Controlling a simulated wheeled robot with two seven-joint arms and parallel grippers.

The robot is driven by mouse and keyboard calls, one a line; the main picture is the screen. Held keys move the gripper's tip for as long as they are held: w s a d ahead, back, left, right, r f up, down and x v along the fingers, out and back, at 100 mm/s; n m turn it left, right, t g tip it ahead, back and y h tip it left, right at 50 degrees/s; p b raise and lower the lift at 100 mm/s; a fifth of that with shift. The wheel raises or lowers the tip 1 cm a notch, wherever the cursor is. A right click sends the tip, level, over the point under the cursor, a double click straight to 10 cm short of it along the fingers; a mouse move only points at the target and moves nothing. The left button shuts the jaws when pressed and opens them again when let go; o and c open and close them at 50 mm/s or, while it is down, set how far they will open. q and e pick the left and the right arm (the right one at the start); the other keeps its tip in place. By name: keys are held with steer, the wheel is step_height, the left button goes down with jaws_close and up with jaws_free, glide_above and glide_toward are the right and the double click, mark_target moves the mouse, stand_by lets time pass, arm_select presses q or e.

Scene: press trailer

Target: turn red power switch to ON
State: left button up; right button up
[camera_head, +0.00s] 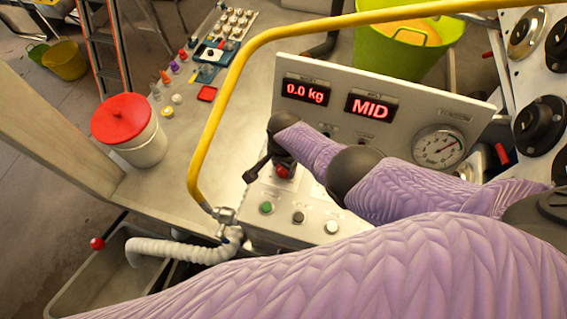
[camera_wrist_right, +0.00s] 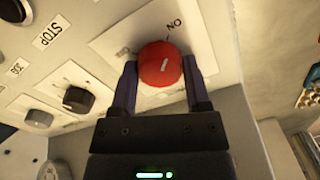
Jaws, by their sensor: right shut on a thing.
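The red power switch (camera_wrist_right: 160,65) is a round red knob with a short white mark, on a pale plate. The mark is tilted, its upper end toward the "ON" label (camera_wrist_right: 174,24); a second label at the plate's left is blurred. My right gripper (camera_wrist_right: 160,80) is shut on the knob, one dark finger on each side. In the head view my right gripper (camera_head: 280,164) reaches down to the control box, and a bit of red shows at its tip. My left gripper is not in view.
A yellow rail (camera_head: 222,110) arches beside my gripper.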

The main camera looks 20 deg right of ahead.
steer(key=shift+w, duration=0.1)
stand_by(0.4)
steer(key=o, duration=1.3)
step_height(320, 180, up, 10)
steer(key=p, duration=0.7)
